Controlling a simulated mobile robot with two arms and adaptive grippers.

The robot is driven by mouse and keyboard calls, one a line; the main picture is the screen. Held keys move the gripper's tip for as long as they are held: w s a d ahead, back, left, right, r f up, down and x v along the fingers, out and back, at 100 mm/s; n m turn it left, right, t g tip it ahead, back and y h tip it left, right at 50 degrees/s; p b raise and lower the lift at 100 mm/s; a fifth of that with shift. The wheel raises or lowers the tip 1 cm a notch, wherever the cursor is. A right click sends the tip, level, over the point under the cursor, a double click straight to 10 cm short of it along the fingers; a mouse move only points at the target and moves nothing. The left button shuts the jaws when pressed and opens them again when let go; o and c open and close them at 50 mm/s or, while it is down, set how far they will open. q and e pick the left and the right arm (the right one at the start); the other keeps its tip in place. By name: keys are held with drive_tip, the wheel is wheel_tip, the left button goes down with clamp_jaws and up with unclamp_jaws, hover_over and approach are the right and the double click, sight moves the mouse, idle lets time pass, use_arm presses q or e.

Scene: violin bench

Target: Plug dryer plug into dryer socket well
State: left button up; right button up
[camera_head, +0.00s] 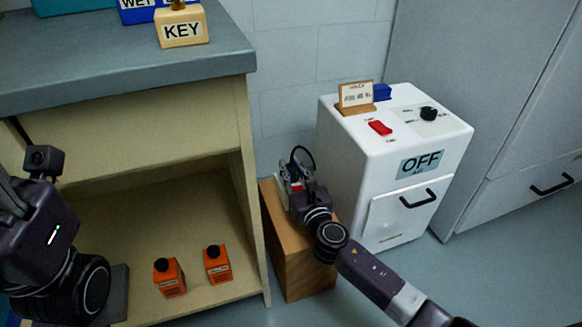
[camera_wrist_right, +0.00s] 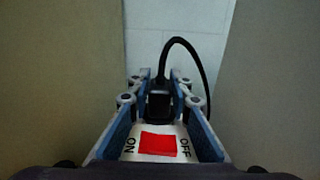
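The dryer plug (camera_wrist_right: 159,103) is black, with a black cable looping up and to the right behind it. It stands between the far ends of the blue-padded fingers of my right gripper (camera_wrist_right: 160,84). Whether both pads touch it I cannot tell. Below it lies a white plate with a red switch (camera_wrist_right: 158,144) marked ON and OFF. In the head view my right gripper (camera_head: 295,185) is over the wooden block (camera_head: 306,270), and the cable (camera_head: 303,152) arches above it. The socket well cannot be made out. My left arm shows at the left edge; its fingers do not show.
The white dryer (camera_head: 340,170) with an OFF label (camera_head: 421,163) stands right of the block. The bench (camera_head: 130,130) is left, with two orange bottles (camera_head: 169,278) on its lower shelf and a KEY box (camera_head: 181,27) on top. Grey cabinets stand behind right.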

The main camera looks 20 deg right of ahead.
drive_tip(key=o, duration=0.4)
drive_tip(key=shift+o, duration=0.2)
drive_tip(key=shift+s, duration=0.15)
drive_tip(key=s, duration=1.1)
drive_tip(key=shift+s+d, duration=0.2)
drive_tip(key=shift+s, duration=0.15)
